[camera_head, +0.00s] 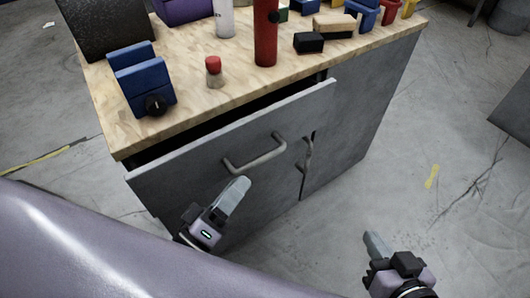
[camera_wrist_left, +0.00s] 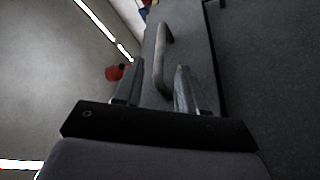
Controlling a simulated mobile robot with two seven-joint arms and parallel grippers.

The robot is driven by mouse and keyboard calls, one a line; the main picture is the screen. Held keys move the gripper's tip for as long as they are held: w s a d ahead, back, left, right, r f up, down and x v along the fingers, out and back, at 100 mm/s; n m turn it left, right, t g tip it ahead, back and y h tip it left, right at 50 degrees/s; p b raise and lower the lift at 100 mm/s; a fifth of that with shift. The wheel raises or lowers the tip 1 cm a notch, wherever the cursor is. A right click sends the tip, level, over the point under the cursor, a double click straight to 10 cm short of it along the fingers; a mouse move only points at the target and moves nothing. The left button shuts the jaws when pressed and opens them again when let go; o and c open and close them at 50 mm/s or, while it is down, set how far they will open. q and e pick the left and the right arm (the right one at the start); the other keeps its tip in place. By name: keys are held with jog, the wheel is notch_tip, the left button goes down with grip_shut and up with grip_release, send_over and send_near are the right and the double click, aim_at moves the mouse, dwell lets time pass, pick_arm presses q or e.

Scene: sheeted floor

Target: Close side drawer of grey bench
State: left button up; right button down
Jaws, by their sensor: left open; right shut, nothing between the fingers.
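The grey bench (camera_head: 365,110) has a wooden top, and its side drawer (camera_head: 185,178) stands partly open, with a dark gap behind the top of its front. A curved metal handle (camera_head: 254,160) is on the drawer front; it also shows in the left wrist view (camera_wrist_left: 160,65). My left gripper (camera_head: 237,192) is just below the handle, close to the drawer front. In the left wrist view its fingers (camera_wrist_left: 156,88) are apart, with the handle ahead between them; I cannot tell whether they touch it. My right gripper (camera_head: 373,243) is shut and empty over the floor at the lower right.
A second handle (camera_head: 307,153) is on the cabinet door beside the drawer. On the wooden top (camera_head: 190,95) stand a red-capped shaker (camera_head: 213,72), a blue item (camera_head: 143,78), a red cylinder (camera_head: 266,35) and other objects. The floor (camera_head: 400,185) to the right is clear.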

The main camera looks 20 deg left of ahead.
aim_at(255, 162)
pick_arm(q)
jog(key=shift+b+x, duration=0.5)
jog(key=shift+x, duration=3)
jog(key=shift+c, duration=0.3)
grip_shut()
jog(key=shift+a, duration=0.1)
